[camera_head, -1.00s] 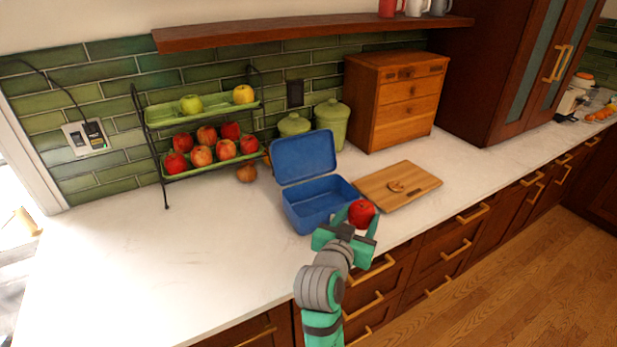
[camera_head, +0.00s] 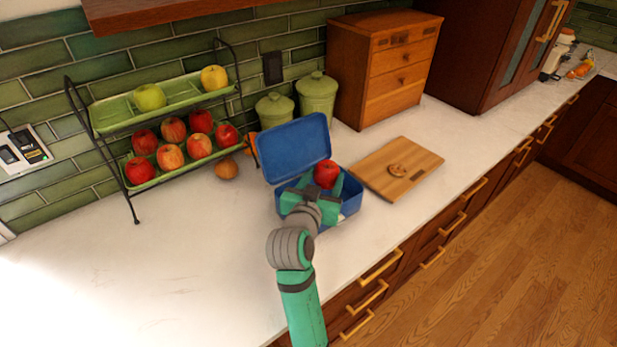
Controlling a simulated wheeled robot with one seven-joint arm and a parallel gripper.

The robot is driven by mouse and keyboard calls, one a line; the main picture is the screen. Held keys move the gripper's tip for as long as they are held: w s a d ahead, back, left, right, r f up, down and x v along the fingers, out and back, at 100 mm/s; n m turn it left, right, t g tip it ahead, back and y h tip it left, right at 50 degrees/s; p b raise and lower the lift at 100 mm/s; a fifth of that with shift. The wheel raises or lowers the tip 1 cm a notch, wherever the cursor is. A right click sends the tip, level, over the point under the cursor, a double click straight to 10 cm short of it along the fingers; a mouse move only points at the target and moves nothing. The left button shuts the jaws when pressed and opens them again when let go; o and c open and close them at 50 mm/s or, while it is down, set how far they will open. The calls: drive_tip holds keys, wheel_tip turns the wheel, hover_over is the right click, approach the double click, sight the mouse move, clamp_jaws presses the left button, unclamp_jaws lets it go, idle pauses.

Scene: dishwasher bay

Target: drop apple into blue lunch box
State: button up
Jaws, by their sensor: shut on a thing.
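A red apple (camera_head: 326,174) is held between the fingers of my green gripper (camera_head: 318,186). The gripper is shut on it. The blue lunch box (camera_head: 351,203) stands open on the white counter, its lid (camera_head: 293,148) raised at the back. The apple and gripper are over the box opening in the picture, with the apple in front of the lid's lower right edge. The gripper hides most of the box's inside and its front left. I cannot tell how high the apple is above the box floor.
A two-tier green fruit rack (camera_head: 165,112) stands left. Green canisters (camera_head: 317,97) and a wooden drawer chest (camera_head: 385,68) stand behind. The counter's front left is clear.

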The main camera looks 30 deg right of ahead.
drive_tip(key=shift+f, duration=2.25)
drive_tip(key=o, duration=1.2)
drive_tip(key=shift+o, duration=0.2)
drive_tip(key=shift+a, duration=0.15)
drive_tip(key=v, duration=1)
drive_tip(key=shift+s+a+r, duration=0.2)
drive_tip(key=shift+s, duration=0.05)
